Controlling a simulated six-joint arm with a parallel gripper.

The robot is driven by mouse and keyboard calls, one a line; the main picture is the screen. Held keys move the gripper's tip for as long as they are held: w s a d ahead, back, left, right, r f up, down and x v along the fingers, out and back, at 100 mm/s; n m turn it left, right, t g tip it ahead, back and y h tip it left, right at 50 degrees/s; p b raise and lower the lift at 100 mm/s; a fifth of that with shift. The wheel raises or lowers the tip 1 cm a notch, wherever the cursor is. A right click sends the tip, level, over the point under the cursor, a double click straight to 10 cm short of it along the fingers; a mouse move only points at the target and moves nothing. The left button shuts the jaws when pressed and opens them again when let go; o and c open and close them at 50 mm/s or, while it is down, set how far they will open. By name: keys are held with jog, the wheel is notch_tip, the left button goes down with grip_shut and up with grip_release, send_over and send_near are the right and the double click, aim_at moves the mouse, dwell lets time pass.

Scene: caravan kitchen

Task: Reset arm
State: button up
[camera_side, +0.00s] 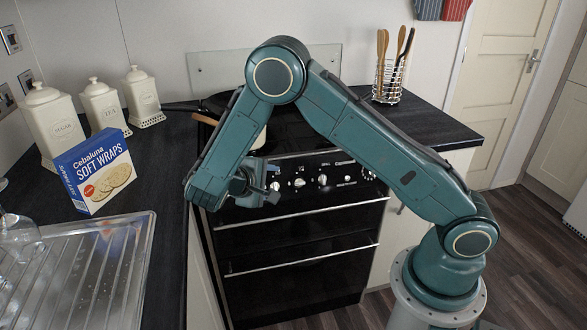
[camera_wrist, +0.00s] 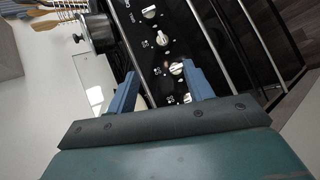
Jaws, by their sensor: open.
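My gripper (camera_side: 262,190) hangs in the air in front of the cooker's control panel in the side view. In the wrist view my gripper (camera_wrist: 158,88) shows two blue fingers spread apart with nothing between them. Behind the fingers is the black cooker (camera_side: 295,225) with its white knobs (camera_wrist: 163,39). My arm is bent, with its elbow high above the cooker.
A soft wraps box (camera_side: 95,172) stands on the left worktop, with cream canisters (camera_side: 103,104) behind it. A metal draining board (camera_side: 85,270) and a glass (camera_side: 18,238) are at the lower left. A utensil rack (camera_side: 388,82) stands on the right worktop.

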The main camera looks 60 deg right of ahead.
jog(key=s+a+r+m+t+y, duration=0.1)
jog(key=s+r+y, duration=0.35)
jog(key=r, duration=0.25)
jog(key=s+r+m+t+y, duration=0.1)
jog(key=s+r+y, duration=0.2)
jog(key=s+r, duration=0.35)
jog(key=s+a+r+t+y, duration=0.2)
jog(key=s+a+r, duration=0.1)
jog(key=s, duration=0.4)
jog(key=s+a+r+t+y, duration=0.1)
jog(key=s+a+r+y, duration=0.1)
jog(key=s, duration=0.4)
jog(key=shift+s+a+r+t, duration=0.4)
jog(key=shift+a+r, duration=0.1)
jog(key=shift+r, duration=0.45)
